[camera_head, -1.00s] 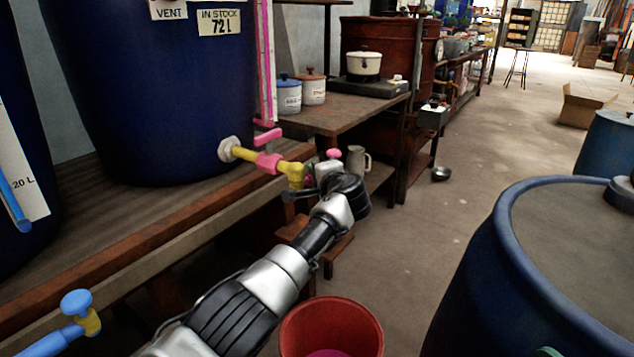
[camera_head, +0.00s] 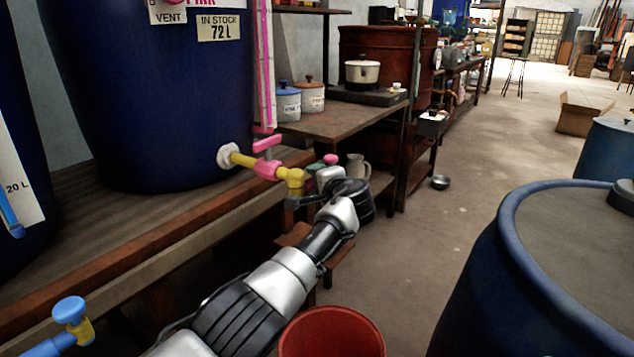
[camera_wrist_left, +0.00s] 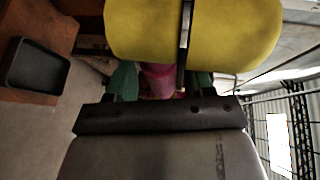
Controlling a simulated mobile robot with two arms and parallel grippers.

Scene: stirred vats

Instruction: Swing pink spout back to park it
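The pink spout (camera_head: 242,159) is a yellow pipe with a pink valve (camera_head: 268,168) and a pink lever (camera_head: 267,142). It comes out low on the dark blue vat (camera_head: 150,90) and reaches right past the bench edge, ending in a yellow elbow (camera_head: 292,178). A pink knob (camera_head: 330,158) shows just beyond the elbow. My left gripper (camera_head: 311,184) is at this end. In the left wrist view, the yellow pipe (camera_wrist_left: 225,35) fills the top. The green fingertips (camera_wrist_left: 160,85) sit either side of a pink stem (camera_wrist_left: 160,78) and look shut on it.
A red bucket (camera_head: 332,335) stands below my left arm. A blue spout (camera_head: 70,310) juts out at lower left. A large blue barrel (camera_head: 480,280) stands at right. The bench edge (camera_head: 150,235) runs under the vat.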

